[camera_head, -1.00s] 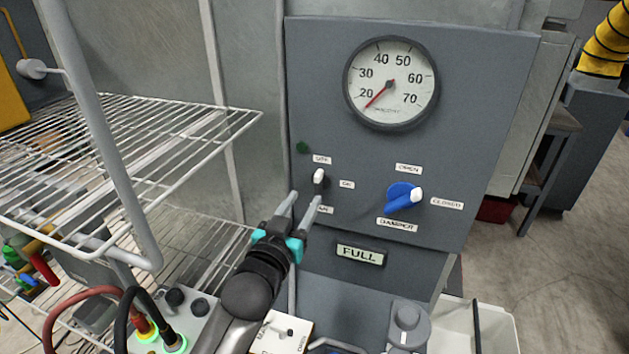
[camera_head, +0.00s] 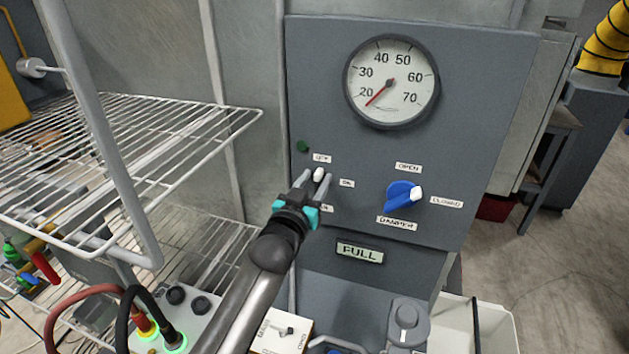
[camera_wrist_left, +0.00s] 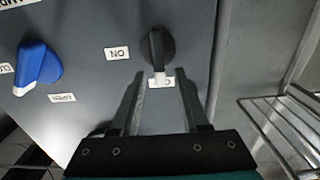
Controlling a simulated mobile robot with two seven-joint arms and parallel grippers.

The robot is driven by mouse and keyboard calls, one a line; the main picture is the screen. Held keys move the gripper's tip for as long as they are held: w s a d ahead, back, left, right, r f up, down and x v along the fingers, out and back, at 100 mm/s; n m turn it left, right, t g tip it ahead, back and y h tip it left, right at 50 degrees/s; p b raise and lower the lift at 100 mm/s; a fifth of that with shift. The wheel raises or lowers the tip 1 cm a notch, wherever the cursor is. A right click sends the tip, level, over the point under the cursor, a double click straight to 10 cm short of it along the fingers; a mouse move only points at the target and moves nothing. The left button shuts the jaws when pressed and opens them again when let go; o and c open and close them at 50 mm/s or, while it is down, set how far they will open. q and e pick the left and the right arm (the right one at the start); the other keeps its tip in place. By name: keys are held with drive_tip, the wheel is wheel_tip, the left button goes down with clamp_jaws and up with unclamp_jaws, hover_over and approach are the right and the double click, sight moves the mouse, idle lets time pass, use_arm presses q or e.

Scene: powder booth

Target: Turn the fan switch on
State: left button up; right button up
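The fan switch (camera_head: 319,174) is a small black knob with a white tip on the grey panel. Its tip points up at the OFF label (camera_head: 322,158); the ON label (camera_head: 347,183) is to its right. My left gripper (camera_head: 314,178) is at the panel, open, with its fingertips either side of the switch. In the left wrist view, the black knob (camera_wrist_left: 157,48) points its white tip toward the gap between the fingers (camera_wrist_left: 160,76). I cannot tell whether a finger touches it. The fingers partly cover the FAN label below. My right gripper is not in view.
A blue damper knob (camera_head: 401,195) is right of the switch, its white tip toward CLOSED. A round gauge (camera_head: 391,83) is above and a FULL display (camera_head: 359,253) below. A wire rack (camera_head: 150,135) stands left. A green lamp (camera_head: 302,147) looks dark.

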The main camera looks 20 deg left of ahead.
use_arm(q)
clamp_jaws()
